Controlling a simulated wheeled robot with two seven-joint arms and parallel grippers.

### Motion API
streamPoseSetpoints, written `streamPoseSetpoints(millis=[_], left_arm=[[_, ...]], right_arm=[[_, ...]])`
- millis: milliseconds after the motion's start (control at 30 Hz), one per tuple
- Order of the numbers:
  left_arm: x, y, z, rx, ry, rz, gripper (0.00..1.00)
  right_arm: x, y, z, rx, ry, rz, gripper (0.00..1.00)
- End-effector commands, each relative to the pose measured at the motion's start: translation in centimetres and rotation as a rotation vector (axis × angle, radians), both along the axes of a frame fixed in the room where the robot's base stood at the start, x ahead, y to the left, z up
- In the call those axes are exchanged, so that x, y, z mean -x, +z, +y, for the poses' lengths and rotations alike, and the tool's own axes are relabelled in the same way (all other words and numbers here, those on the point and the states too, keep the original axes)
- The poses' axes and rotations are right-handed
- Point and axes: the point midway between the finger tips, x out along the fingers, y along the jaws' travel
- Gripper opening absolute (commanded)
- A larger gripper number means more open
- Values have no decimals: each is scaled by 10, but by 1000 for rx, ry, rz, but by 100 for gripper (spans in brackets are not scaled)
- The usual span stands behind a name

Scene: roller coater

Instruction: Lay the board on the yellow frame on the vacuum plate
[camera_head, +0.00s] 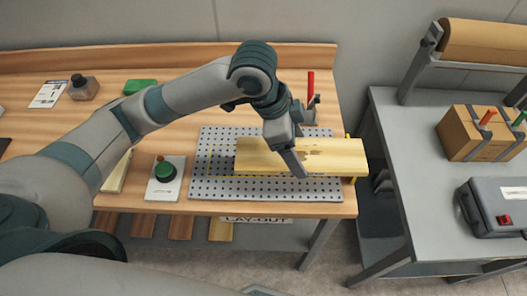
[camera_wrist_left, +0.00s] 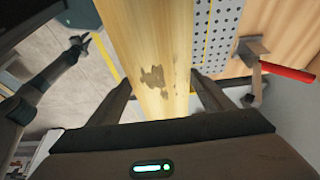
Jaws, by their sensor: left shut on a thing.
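The board (camera_head: 262,153) is a pale yellow wooden plank with dark blotches near its middle. It lies over the right part of the grey perforated vacuum plate (camera_head: 215,190) and reaches past the plate's right edge. Thin yellow lines of the frame (camera_head: 209,160) show left of the board. My left gripper (camera_head: 298,166) is shut on the board. The left wrist view shows the fingers (camera_wrist_left: 160,85) at either side of the board (camera_wrist_left: 150,35). I cannot tell whether the board touches the frame or hovers.
A clamp with a red handle (camera_head: 311,84) stands behind the board. A green-topped button box (camera_head: 166,178) is left of the plate. A grey side table (camera_head: 400,150) at the right carries a box (camera_head: 458,138) and a grey case (camera_head: 497,205). A gap separates the tables.

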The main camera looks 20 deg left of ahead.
Motion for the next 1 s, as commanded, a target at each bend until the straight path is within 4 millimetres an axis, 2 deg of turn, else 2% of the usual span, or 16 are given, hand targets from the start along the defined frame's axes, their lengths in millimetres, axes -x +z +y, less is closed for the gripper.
streamPoseSetpoints(millis=[300, 500, 667, 1000], left_arm=[[-20, -33, 57, -4, 7, 4, 45], [-30, -51, 84, -2, 4, 2, 45], [-33, -58, 92, -1, 1, 0, 45], [-34, -59, 92, 0, 0, 0, 45]], right_arm=[[0, 20, 1, -1, 0, 0, 25], [0, 28, 1, -1, -1, 0, 25], [0, 29, 1, -1, -1, 0, 25], [0, 30, 1, -1, -1, -1, 25]])
